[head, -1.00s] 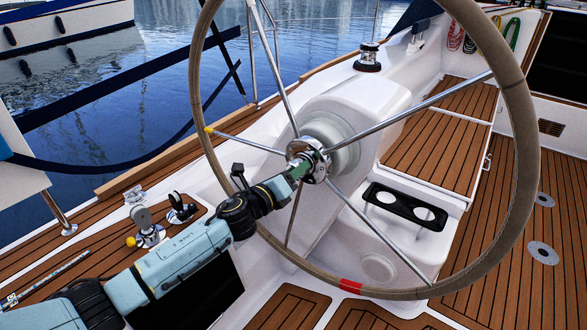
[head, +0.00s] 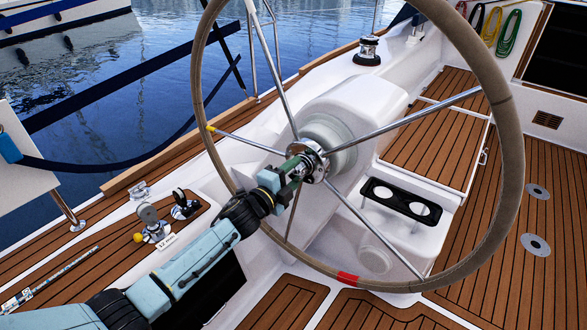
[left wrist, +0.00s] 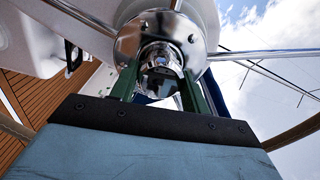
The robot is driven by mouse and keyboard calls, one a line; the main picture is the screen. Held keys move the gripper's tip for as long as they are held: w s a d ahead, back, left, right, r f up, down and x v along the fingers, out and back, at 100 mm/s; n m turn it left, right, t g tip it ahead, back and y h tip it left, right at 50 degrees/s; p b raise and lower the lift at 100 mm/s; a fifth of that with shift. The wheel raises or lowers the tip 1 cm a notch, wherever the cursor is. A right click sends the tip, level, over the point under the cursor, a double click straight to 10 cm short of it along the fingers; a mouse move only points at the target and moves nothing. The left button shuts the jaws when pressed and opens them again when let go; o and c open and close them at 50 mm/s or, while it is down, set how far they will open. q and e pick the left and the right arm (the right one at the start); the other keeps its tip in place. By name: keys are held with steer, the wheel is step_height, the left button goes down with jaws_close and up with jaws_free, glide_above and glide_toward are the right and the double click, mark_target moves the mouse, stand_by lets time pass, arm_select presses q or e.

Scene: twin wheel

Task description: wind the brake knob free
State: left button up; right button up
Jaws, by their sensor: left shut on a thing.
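The brake knob (left wrist: 161,66) is a shiny chrome piece at the centre of the wheel's round chrome hub (head: 314,160). My left gripper (head: 302,165) reaches in from the lower left and is shut on the knob. In the left wrist view its two green fingers (left wrist: 160,85) lie on either side of the knob, just in front of the hub plate (left wrist: 128,42). In the head view the fingers and wrist hide most of the knob. My right gripper is not in view.
The large steering wheel (head: 519,150) with steel spokes surrounds my left forearm's reach. A white pedestal (head: 365,105) stands behind the hub. A black cup holder (head: 402,207) sits to the right. Winch fittings (head: 152,222) stand on the left deck.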

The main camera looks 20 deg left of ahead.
arm_select(q)
steer(key=n+p, duration=0.2)
steer(key=n, duration=0.2)
steer(key=shift+r+n, duration=0.1)
steer(key=shift+n, duration=0.3)
steer(key=n+p, duration=0.2)
steer(key=n, duration=0.2)
steer(key=shift+n+p, duration=0.55)
steer(key=shift+n, duration=1.75)
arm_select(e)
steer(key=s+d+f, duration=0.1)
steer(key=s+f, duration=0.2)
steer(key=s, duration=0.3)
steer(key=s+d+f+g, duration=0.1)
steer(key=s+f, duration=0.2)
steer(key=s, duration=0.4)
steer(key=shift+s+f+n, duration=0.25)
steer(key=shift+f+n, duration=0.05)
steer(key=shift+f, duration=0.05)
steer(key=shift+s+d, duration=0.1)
arm_select(q)
steer(key=o, duration=1)
